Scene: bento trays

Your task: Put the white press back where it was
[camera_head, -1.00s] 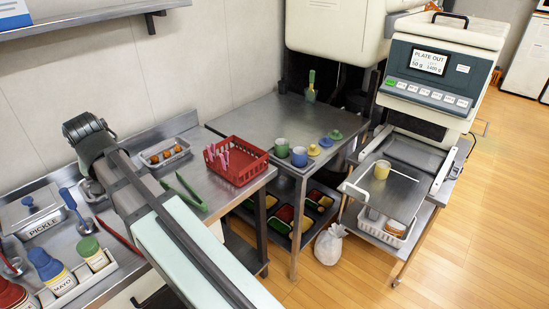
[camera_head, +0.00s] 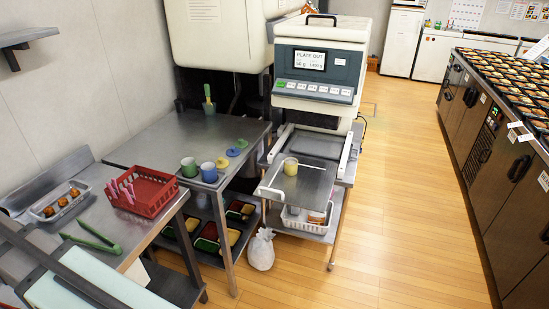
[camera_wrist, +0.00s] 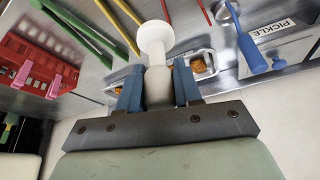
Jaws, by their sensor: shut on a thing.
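The white press (camera_wrist: 155,39), a pale piece with a round disc end and a narrow neck, is held between the blue fingers of my gripper (camera_wrist: 158,88) in the wrist view. My gripper is shut on its thicker body, and the disc end points away from the palm. It is above the steel counter in that view; how high I cannot tell. In the head view the gripper and press are out of frame; only part of my arm shows at lower left.
A red basket (camera_head: 155,194) with pink tools, green tongs (camera_head: 92,232) and a small food tray (camera_head: 58,201) are on the left counter. Green (camera_head: 189,168) and blue (camera_head: 208,172) cups stand on the middle table. A yellow cup (camera_head: 290,167) is on the machine's plate (camera_head: 310,185).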

